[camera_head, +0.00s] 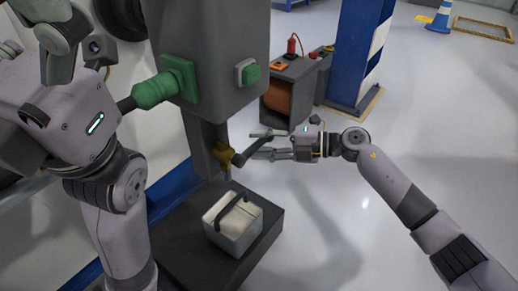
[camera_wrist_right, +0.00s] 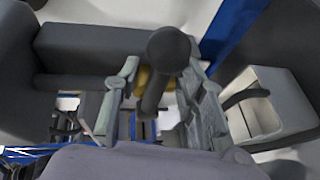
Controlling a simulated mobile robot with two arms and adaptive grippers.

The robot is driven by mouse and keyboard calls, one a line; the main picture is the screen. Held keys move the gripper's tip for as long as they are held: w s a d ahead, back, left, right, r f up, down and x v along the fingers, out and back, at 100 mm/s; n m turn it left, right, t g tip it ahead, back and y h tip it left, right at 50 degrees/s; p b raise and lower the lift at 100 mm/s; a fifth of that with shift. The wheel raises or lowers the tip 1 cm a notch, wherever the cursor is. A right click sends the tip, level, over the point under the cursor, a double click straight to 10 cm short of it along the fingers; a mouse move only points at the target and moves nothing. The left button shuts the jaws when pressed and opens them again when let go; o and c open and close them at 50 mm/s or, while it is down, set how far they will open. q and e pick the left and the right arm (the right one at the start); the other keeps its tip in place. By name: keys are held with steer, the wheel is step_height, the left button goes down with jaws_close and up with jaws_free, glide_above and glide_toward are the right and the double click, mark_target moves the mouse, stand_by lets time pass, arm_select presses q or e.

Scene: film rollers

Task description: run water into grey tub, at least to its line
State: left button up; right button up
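The grey tub (camera_head: 230,238), with a dark handle across its top, stands upright on a dark base (camera_head: 180,262) below a brass tap (camera_head: 222,154). It also shows in the right wrist view (camera_wrist_right: 288,105). No water stream is visible; I cannot make out its line or water level. The tap's dark lever (camera_head: 243,157) points toward my right gripper (camera_head: 262,145). In the right wrist view, the lever's round knob (camera_wrist_right: 168,48) lies between the open fingers, with gaps on both sides. My left gripper (camera_head: 52,45) is partly cut off at the upper left, its fingers unclear.
A grey machine column (camera_head: 222,60) with a green box stands above the tap. Behind are a dark cabinet (camera_head: 298,85) with red tools and a blue post (camera_head: 352,55).

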steer(key=shift+w+a, duration=0.1)
steer(key=shift+a, duration=0.4)
jaws_close()
stand_by(0.6)
